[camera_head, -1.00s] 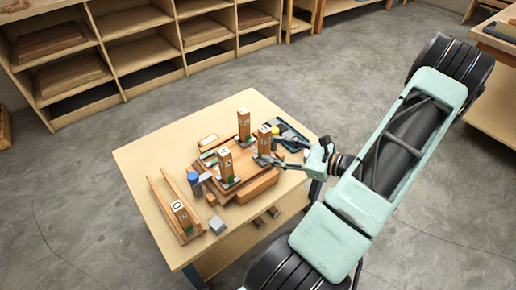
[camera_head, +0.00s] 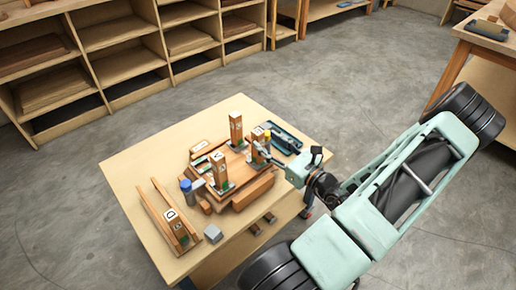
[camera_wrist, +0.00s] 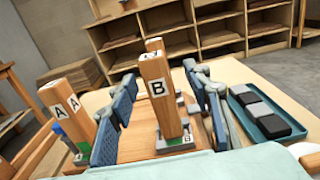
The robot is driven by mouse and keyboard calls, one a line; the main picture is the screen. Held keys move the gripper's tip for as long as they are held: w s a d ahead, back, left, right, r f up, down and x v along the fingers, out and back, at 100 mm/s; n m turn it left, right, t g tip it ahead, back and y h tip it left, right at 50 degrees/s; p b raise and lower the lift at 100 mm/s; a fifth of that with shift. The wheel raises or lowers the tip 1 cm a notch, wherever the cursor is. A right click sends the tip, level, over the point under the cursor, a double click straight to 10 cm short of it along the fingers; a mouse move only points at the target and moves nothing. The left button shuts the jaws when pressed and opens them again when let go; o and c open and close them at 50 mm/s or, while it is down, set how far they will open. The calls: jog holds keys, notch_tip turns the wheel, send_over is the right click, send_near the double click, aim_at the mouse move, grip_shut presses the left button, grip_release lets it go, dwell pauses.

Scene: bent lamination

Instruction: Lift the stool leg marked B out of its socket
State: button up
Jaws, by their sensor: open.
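The stool leg marked B (camera_wrist: 157,92) is a square wooden post standing upright in its socket (camera_wrist: 177,141), which has a small B label. It also shows in the head view (camera_head: 256,147), partly hidden by my gripper. My gripper (camera_wrist: 161,98) is open, with one blue-padded finger on each side of leg B. Gaps show between the pads and the leg, so neither seems to touch it. The wooden stool seat (camera_head: 237,198) lies on the table under the legs.
Leg A (camera_wrist: 66,105) stands upright left of the fingers; another leg (camera_head: 236,127) stands behind B. Leg D (camera_head: 175,221) lies in a wooden rack at left. A tray (camera_wrist: 240,92) with dark and grey blocks is close right. A blue cylinder (camera_head: 185,187) and grey block (camera_head: 213,233) stand on the table (camera_head: 135,165).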

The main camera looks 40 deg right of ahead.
aim_at(262, 140)
jog(key=w, duration=0.2)
jog(key=w+a+b, duration=0.1)
jog(key=w, duration=0.1)
jog(key=shift+w+f, duration=0.15)
jog(key=shift+w, duration=0.05)
jog(key=shift+c, duration=0.3)
grip_shut()
